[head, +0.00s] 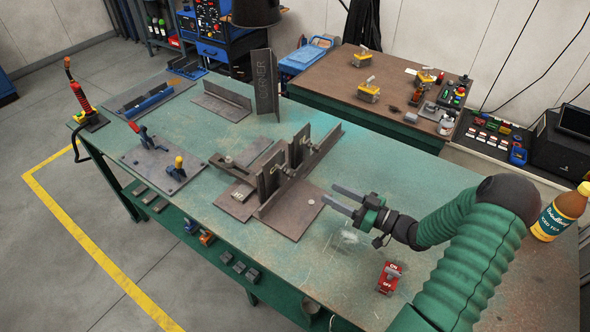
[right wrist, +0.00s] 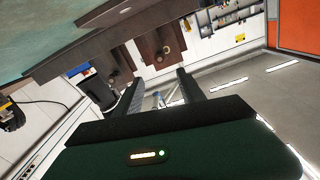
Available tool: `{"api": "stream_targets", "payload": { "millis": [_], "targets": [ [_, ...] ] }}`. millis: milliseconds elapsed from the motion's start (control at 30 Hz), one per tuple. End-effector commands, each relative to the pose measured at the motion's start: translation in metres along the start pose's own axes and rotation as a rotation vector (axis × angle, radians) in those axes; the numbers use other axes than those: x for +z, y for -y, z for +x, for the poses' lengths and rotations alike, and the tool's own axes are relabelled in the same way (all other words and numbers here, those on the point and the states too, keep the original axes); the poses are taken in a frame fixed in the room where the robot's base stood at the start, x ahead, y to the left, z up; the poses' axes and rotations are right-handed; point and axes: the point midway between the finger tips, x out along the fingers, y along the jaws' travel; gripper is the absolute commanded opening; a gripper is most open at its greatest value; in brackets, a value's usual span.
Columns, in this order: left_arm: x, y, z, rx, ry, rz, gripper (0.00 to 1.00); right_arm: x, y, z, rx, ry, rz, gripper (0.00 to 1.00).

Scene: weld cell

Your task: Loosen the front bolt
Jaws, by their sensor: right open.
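A dark steel fixture (head: 290,205) of base plates and upright plates stands mid-table in the head view. A small round light bolt-like head (head: 311,201) shows on its near-right base plate; I cannot tell whether this is the front bolt. Other small metal fittings sit between the uprights, partly hidden. My right gripper (head: 330,197) is open and empty, its two fingers pointing left at the fixture's near-right corner, apart from the bolt-like head. In the right wrist view both fingers (right wrist: 160,76) stand apart, with brown plates bearing round knobs (right wrist: 166,50) beyond. My left gripper is out of view.
A red ON/OFF switch box (head: 390,278) and a bottle (head: 560,212) are near my right arm. A plate with toggle clamps (head: 160,160) and an upright angle piece (head: 264,82) stand on the green table (head: 225,255). A brown bench (head: 385,110) is behind.

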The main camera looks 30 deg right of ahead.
Motion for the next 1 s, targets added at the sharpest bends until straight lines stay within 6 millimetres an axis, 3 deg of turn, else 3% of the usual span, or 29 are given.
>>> {"api": "stream_targets", "payload": {
  "millis": [300, 500, 633, 867, 1000],
  "targets": [
    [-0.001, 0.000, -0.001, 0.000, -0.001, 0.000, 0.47, 0.000, 0.002, 0.086, -0.003, -0.001, -0.001, 0.47],
    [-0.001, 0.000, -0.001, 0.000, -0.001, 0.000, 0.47, 0.000, 0.001, 0.124, -0.001, 0.000, -0.003, 0.47],
    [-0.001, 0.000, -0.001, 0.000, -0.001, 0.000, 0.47, 0.000, 0.001, 0.135, 0.000, 0.000, -0.002, 0.47],
    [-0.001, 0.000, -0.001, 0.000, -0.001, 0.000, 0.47, 0.000, 0.000, 0.136, 0.001, 0.000, -0.002, 0.47],
    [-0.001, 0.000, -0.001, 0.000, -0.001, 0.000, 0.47, 0.000, 0.001, 0.136, 0.001, 0.000, -0.003, 0.32]
  ]
}}
